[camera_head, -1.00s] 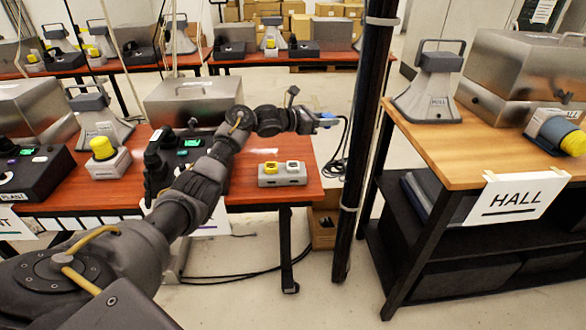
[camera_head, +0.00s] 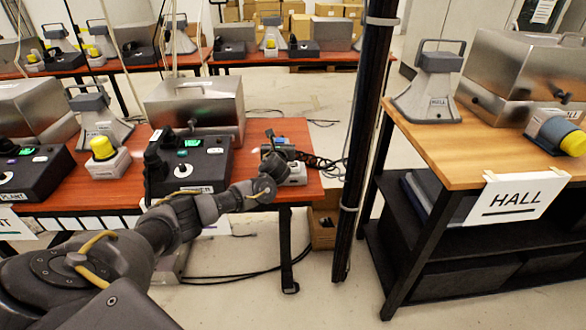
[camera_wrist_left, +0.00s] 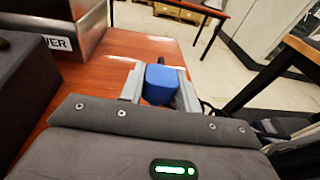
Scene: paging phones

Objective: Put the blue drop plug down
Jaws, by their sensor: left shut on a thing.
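The blue drop plug (camera_wrist_left: 162,84) sits between the two grey fingers of my left gripper (camera_wrist_left: 160,90) in the left wrist view. The gripper is shut on it. In the head view my left gripper (camera_head: 285,150) is over the right end of the red-brown table (camera_head: 308,190), and only a small bit of blue shows there. The small grey two-socket box (camera_head: 297,175) is right by it, largely hidden behind my wrist. I cannot tell whether the plug touches the table. My right gripper is out of view.
A black console (camera_head: 205,170) with green lights stands left of my gripper, before a steel case (camera_head: 215,100). A dark post (camera_head: 362,140) rises right of the table. Beyond it is a wooden table (camera_head: 430,130) with a HALL sign (camera_head: 515,198). Black cables (camera_head: 325,165) hang near the table end.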

